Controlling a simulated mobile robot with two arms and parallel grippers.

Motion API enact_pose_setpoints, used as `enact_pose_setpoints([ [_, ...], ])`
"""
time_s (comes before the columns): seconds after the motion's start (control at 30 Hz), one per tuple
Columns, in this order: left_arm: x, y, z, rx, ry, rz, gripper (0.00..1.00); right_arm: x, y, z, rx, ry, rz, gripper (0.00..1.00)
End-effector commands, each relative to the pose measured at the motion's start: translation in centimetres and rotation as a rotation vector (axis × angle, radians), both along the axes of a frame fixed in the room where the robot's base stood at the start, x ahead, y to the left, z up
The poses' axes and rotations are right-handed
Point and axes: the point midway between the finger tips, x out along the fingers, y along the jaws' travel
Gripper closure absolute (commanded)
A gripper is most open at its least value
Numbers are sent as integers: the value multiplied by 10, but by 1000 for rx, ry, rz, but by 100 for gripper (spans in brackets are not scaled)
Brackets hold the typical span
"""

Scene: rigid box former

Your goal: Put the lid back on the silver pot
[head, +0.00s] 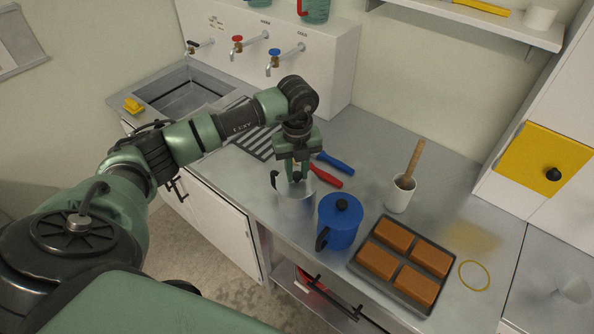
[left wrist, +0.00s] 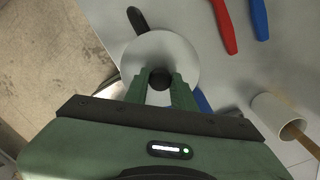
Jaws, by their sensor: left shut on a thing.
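The silver pot (head: 294,208) stands on the metal counter, left of the blue pot (head: 340,222). Its dark handle (head: 274,180) sticks out at the left, and shows at the top in the left wrist view (left wrist: 137,20). My left gripper (head: 296,177) points down right over the silver pot. In the left wrist view the gripper (left wrist: 160,80) is shut on the dark knob of the round silver lid (left wrist: 165,48). The lid covers the pot's opening from above. I cannot tell whether it touches the rim. My right gripper is not in view.
A tray (head: 364,273) of brown blocks lies right of the blue pot. A white cup (head: 399,194) with a wooden handle stands behind it. Red (head: 327,178) and blue (head: 336,163) handled tools lie behind the silver pot. The sink (head: 185,92) is at the back left.

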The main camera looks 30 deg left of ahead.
Motion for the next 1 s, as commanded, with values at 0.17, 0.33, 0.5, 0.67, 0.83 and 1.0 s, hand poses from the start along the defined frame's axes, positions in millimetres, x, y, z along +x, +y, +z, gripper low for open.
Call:
enact_pose_setpoints([
  [0.17, 0, 0, 0, 0, 0, 0, 100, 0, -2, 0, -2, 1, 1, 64],
  [0.33, 0, 0, 0, -1, -1, 0, 100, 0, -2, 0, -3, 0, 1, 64],
  [0.5, 0, 0, -1, 1, -1, 0, 100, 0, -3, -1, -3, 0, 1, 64],
  [0.67, 0, 0, -1, -1, -1, 0, 100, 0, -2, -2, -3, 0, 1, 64],
  [0.83, 0, 0, -1, -1, -1, 0, 100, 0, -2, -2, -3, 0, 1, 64],
  [1.0, 0, 0, -1, -1, -1, 0, 50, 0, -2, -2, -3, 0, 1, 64],
])
